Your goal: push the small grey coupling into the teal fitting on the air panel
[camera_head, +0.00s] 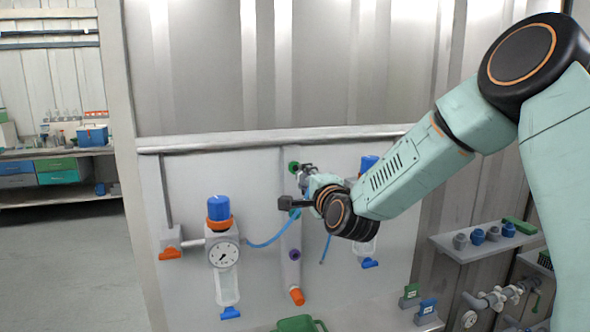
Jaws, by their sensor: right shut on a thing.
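The air panel (190,190) stands in front of me. A green to teal fitting (293,167) sits on its upper middle, on a vertical grey strip. My right gripper (303,186) is in front of the panel, just right of and below this fitting. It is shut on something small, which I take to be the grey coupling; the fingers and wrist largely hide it. Whether it touches the fitting cannot be told. A second green port lies partly behind the gripper. A thin blue hose (265,243) curves from the left regulator up towards the gripper. My left gripper is not in view.
A blue-topped regulator with a gauge (224,253) is left of the strip; another (369,162) is partly behind my right arm. A purple port (295,255) and an orange-ended outlet (297,296) sit lower. A shelf (465,250) with small fittings is at right.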

